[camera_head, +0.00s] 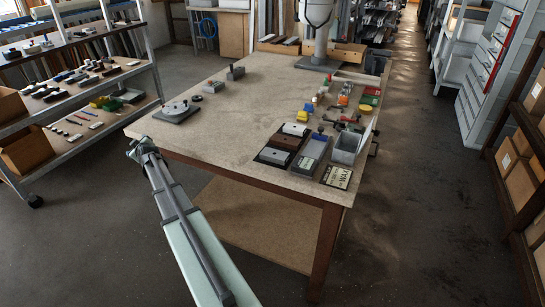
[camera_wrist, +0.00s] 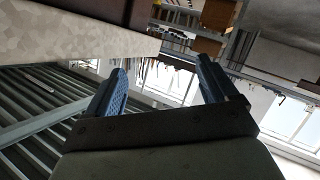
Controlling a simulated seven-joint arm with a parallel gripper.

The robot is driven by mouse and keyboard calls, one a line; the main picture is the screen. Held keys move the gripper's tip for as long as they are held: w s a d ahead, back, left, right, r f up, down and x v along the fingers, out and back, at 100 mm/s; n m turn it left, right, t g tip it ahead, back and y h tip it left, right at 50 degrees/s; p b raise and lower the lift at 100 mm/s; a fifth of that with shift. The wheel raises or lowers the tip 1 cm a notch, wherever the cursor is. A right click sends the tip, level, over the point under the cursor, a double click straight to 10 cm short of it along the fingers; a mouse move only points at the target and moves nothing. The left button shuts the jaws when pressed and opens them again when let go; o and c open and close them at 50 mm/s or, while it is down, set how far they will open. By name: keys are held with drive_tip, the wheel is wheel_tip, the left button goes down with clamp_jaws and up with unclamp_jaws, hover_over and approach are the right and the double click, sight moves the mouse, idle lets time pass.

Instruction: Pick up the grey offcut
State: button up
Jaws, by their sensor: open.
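My gripper (camera_head: 134,149) is off the near left edge of the workbench (camera_head: 245,120), apart from it. In the wrist view my gripper (camera_wrist: 160,68) has its two blue fingers spread wide with nothing between them. A dark grey block (camera_head: 235,73) stands at the back left of the bench, with a smaller grey piece (camera_head: 213,87) in front of it. I cannot tell for sure which grey piece is the offcut. The wrist view shows no offcut, only the bench's edge and underside (camera_wrist: 70,30) and the room.
A grey plate with a round disc (camera_head: 178,109) lies near the bench's left edge. Boxes, a grey bin (camera_head: 348,148) and several small coloured items crowd the right side. The middle of the bench is clear. A shelving rack (camera_head: 75,88) stands at the left.

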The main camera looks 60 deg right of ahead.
drive_tip(key=s+d+r+h, duration=0.2)
drive_tip(key=s+d+r, duration=0.1)
drive_tip(key=d+r, duration=0.7)
drive_tip(key=s+d+r+g+y, duration=0.1)
drive_tip(key=s+d, duration=0.3)
drive_tip(key=s, duration=0.3)
drive_tip(key=s+d+r+g, duration=0.1)
drive_tip(key=s+d, duration=0.3)
drive_tip(key=s, duration=0.2)
drive_tip(key=g+y, duration=0.7)
approach(276, 151)
drive_tip(key=f, duration=0.1)
drive_tip(key=a+f, duration=0.1)
drive_tip(key=f, duration=0.1)
drive_tip(key=shift+w+a, duration=0.15)
drive_tip(key=shift+w, duration=0.2)
drive_tip(key=shift+x, duration=2.7)
drive_tip(key=shift+w+a, duration=0.1)
drive_tip(key=shift+a, duration=0.05)
drive_tip(key=c, duration=1.1)
drive_tip(key=shift+t, duration=0.3)
drive_tip(key=shift+c, duration=0.2)
